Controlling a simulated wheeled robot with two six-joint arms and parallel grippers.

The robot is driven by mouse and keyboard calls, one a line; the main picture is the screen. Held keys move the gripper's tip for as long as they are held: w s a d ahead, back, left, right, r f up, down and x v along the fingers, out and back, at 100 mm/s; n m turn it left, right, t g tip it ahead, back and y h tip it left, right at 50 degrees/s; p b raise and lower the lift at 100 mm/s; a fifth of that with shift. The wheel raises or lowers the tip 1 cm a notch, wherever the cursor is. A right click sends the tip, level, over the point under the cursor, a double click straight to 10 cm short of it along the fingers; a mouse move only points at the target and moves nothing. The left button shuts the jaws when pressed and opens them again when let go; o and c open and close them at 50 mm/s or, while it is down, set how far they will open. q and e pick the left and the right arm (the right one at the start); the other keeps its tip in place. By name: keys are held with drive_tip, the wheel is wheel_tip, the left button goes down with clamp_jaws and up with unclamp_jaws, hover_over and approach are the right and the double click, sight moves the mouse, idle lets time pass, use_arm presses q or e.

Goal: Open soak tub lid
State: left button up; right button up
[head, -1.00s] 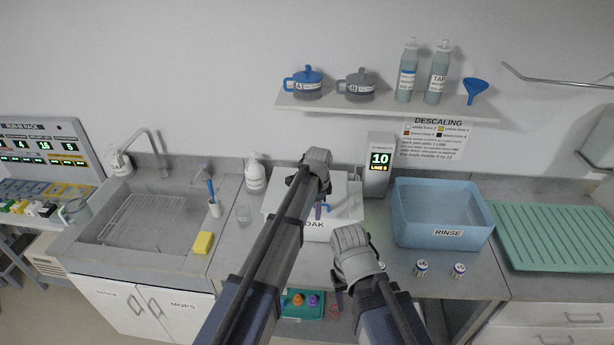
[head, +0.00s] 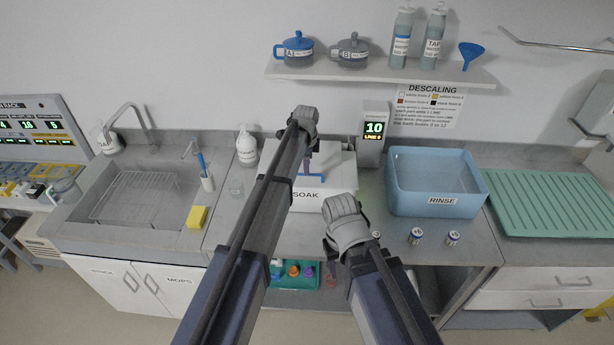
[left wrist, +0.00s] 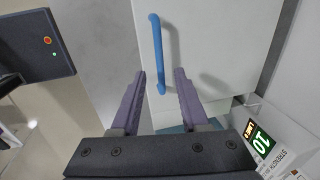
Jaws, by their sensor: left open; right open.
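The soak tub (head: 306,195) is a white box labelled SOAK on the counter, in the middle of the head view. Its white lid (head: 341,162) looks flat on top, partly hidden by my left arm. A blue bar handle (head: 322,177) is on the lid; it also shows in the left wrist view (left wrist: 158,50). My left gripper (head: 308,163) is open above the lid, beside the handle. In the left wrist view the handle's lower end appears between the open fingertips (left wrist: 161,73); contact cannot be told. My right gripper (head: 329,247) is open near the counter's front edge, below the tub.
A display unit (head: 374,130) reading 10 stands right of the tub, then the blue RINSE tub (head: 440,200) and a green drain mat (head: 545,205). Small cylinders (head: 416,236) stand in front. A soap bottle (head: 246,147), yellow sponge (head: 197,216) and sink are left.

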use_arm(q)
drive_tip(key=f+b, duration=0.2)
drive_tip(key=f, duration=0.1)
drive_tip(key=shift+w+f, duration=0.15)
drive_tip(key=shift+w, duration=0.2)
clamp_jaws()
idle(1.2)
